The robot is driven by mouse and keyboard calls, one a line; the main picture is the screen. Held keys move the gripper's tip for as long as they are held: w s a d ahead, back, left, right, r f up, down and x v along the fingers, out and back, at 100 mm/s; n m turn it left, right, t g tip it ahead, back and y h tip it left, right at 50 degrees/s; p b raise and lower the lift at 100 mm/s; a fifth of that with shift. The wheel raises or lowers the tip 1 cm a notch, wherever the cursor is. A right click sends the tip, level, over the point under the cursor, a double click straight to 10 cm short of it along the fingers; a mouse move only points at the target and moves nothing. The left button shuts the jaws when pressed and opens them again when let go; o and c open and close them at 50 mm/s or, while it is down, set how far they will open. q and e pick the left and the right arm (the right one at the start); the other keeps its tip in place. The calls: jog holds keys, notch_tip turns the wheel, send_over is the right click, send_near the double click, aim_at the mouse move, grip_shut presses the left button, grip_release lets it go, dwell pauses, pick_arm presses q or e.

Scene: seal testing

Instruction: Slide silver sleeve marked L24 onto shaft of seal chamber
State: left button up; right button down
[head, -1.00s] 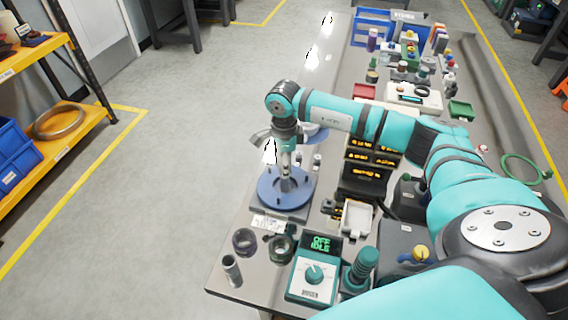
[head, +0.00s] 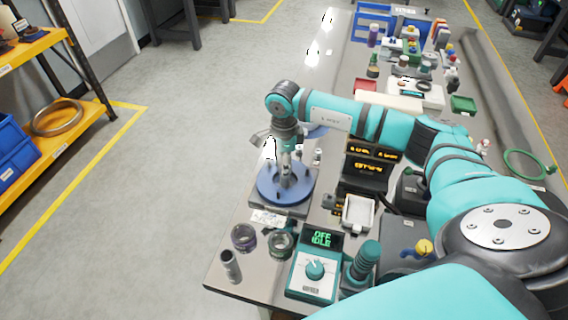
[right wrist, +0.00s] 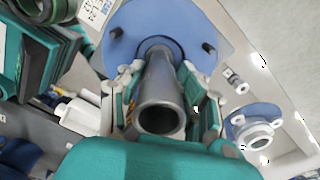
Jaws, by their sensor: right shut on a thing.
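My right gripper (head: 285,164) points down over the seal chamber, a round blue flange (head: 266,193) on a grey base. In the right wrist view its pads (right wrist: 160,98) are shut on a grey metal sleeve (right wrist: 160,78), one on each side. The sleeve is upright, its open upper end towards the camera and its lower end at the dark centre of the blue flange (right wrist: 118,38). The shaft is hidden, so I cannot tell how far the sleeve is around it. No L24 mark is readable. My left gripper is out of view.
A second silver sleeve (head: 230,266) stands at the table's front left corner, near a dark purple ring (head: 244,237) and a green ring (head: 281,245). A teal control box (head: 313,272) reads OFF IDLE. A white tray (head: 358,214) lies right of the chamber.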

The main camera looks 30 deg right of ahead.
jog(key=shift+f, duration=0.1)
jog(key=shift+f+b, duration=0.9)
jog(key=shift+f, duration=0.1)
jog(key=shift+f, duration=0.1)
jog(key=shift+f+b, duration=0.6)
jog(key=shift+f+b, duration=0.35)
jog(key=shift+f, duration=0.05)
jog(key=c, duration=0.8)
grip_release()
jog(key=shift+r+p, duration=1.6)
jog(key=shift+r, duration=0.95)
